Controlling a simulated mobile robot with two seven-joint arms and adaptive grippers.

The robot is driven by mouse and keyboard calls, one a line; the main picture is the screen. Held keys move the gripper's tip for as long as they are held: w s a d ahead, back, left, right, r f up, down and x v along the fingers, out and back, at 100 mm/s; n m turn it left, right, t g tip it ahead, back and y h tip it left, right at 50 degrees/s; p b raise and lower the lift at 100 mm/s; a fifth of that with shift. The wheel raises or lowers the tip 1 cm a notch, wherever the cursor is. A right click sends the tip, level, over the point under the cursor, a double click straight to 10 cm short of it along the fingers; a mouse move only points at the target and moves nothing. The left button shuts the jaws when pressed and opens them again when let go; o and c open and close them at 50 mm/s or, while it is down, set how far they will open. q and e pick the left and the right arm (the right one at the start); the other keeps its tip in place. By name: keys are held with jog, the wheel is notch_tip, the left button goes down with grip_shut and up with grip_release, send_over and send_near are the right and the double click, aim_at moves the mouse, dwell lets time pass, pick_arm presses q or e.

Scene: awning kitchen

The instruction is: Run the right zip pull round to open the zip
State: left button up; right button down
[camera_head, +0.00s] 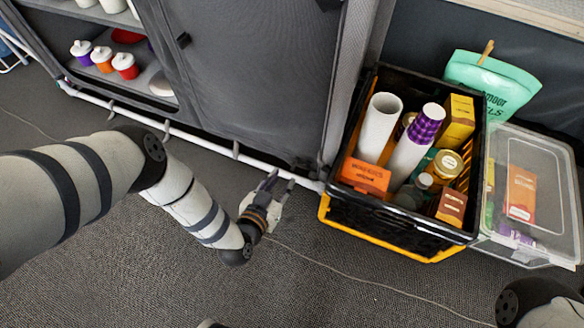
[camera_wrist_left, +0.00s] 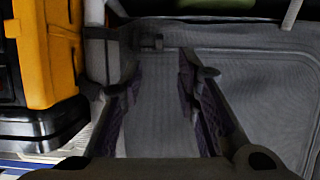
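The grey fabric door (camera_head: 255,70) of the cupboard is closed over its right part. A small dark tab (camera_wrist_left: 152,42), which looks like a zip pull, shows on the fabric near the door's lower right corner in the left wrist view. Another dark tab (camera_head: 183,40) is at the door's left side. My left gripper (camera_head: 281,180) is low in front of the door's lower right corner. Its fingers (camera_wrist_left: 160,80) are apart, with only grey fabric seen between them, and the tab lies beyond the tips. I cannot tell whether they touch the fabric. My right gripper is out of view.
A black and orange crate (camera_head: 340,212) full of packets and tubes stands close right of my left gripper, with a clear lidded box (camera_head: 552,240) beside it. A white rail (camera_head: 205,146) runs along the cupboard's foot. Open shelves (camera_head: 150,75) hold cups.

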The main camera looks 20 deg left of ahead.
aim_at(294, 165)
pick_arm(q)
jog(key=b+x, duration=0.3)
jog(key=x, duration=0.4)
jog(key=shift+s+f, duration=0.1)
jog(key=shift+f, duration=0.1)
jog(key=shift+w, duration=0.25)
jog(key=shift+c, duration=0.3)
grip_shut()
